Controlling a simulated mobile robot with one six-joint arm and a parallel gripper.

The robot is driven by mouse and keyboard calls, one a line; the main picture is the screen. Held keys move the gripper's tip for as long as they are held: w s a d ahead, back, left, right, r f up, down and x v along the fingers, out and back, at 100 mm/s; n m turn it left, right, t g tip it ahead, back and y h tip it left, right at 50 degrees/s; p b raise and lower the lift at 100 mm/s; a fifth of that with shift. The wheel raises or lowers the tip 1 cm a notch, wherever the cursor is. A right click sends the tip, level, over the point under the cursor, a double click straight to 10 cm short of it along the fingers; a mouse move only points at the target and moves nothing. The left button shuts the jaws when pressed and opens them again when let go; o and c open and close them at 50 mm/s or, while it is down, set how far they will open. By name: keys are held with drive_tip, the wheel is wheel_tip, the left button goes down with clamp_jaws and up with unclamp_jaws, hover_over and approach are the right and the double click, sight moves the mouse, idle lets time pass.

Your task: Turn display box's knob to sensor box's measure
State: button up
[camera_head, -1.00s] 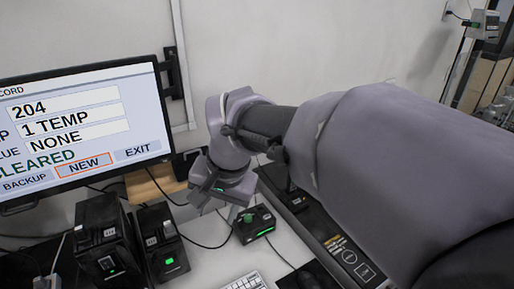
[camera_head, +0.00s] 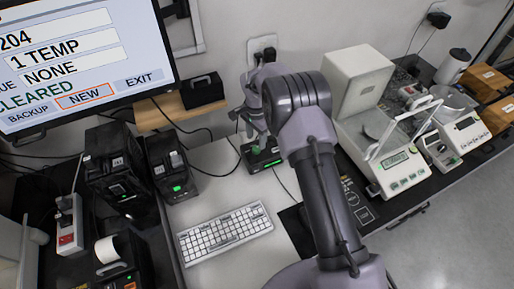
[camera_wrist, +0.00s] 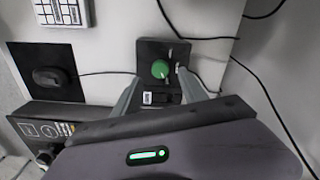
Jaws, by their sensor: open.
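A small black box with a green knob (camera_wrist: 160,69) lies on the light tabletop; I take it as the display box. In the head view this box (camera_head: 262,158) shows a lit green strip, too small to read. My gripper (camera_wrist: 160,76) is open, one finger on either side of the knob in the wrist view; I cannot tell whether they touch it. In the head view my gripper (camera_head: 262,137) is just above the box and hides part of it. Two black units with green lights (camera_head: 118,172) (camera_head: 170,170) stand to the left; I cannot tell which thing is the sensor box.
A monitor (camera_head: 85,60) shows 204, 1 TEMP, NONE, CLEARED. A white keyboard (camera_head: 225,232) lies in front of the knob box. A balance with a glass shield (camera_head: 385,170) stands right of my arm. Thin cables run near the box.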

sight(256, 148)
wheel_tip(256, 148, down, 5)
drive_tip(key=shift+f+b, duration=0.1)
drive_tip(key=shift+b, duration=0.25)
drive_tip(key=shift+c, duration=0.4)
clamp_jaws()
